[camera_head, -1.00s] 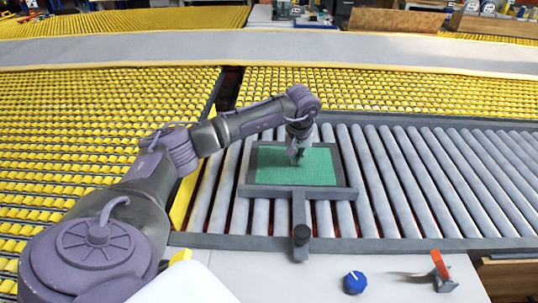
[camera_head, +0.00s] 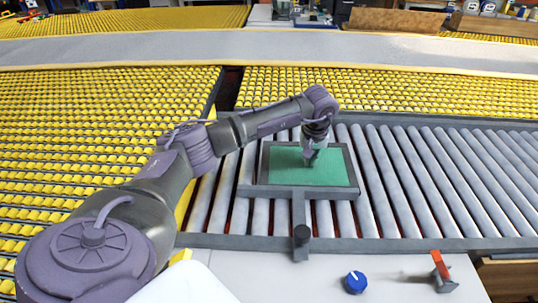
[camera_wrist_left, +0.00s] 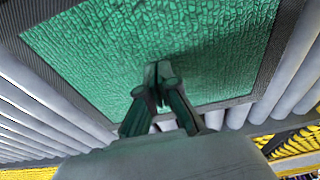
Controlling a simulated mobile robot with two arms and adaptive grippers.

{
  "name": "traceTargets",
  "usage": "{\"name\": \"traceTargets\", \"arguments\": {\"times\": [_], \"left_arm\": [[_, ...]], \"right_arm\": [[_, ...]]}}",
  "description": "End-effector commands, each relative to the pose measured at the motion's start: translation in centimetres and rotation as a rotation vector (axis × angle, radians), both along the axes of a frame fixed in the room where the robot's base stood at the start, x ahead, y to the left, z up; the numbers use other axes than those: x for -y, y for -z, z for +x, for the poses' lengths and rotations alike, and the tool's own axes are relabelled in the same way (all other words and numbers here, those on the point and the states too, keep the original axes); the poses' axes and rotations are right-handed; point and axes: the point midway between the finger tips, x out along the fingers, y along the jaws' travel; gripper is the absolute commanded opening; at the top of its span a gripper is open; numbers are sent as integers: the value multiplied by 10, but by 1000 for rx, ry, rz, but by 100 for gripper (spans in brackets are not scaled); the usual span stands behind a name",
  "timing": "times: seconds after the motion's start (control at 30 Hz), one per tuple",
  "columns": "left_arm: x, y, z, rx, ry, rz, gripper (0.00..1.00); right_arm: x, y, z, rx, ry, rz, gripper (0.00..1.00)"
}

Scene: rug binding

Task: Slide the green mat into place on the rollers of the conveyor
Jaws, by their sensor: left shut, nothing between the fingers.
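The green mat (camera_head: 283,170) with a dark grey border lies flat on the rollers (camera_head: 420,178) of the conveyor. Its near edge runs along a dark grey T-shaped bar, and its right edge is about level with the bar's right end. My left gripper (camera_head: 309,163) points down at the mat, right of its middle, shut and empty. In the left wrist view the mat (camera_wrist_left: 200,45) fills the upper part and the shut fingers (camera_wrist_left: 157,90) are at or just above its surface; I cannot tell if they touch. My right gripper is not in view.
The T-shaped bar (camera_head: 299,215) has a black knob at its near end. A blue knob (camera_head: 355,282) and a red-topped part (camera_head: 439,264) stand on the pale front ledge. Yellow roller beds lie left and behind. Bare rollers extend right of the mat.

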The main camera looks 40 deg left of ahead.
Motion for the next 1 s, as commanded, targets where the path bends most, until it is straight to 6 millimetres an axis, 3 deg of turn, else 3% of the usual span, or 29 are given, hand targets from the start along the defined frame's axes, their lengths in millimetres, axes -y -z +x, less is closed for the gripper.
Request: {"name": "traceTargets", "arguments": {"times": [0.67,1.0], "left_arm": [[33,0,18,-2,1,0,0],[35,-1,20,-1,0,1,0]], "right_arm": [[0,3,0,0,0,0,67],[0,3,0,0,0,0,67]]}}
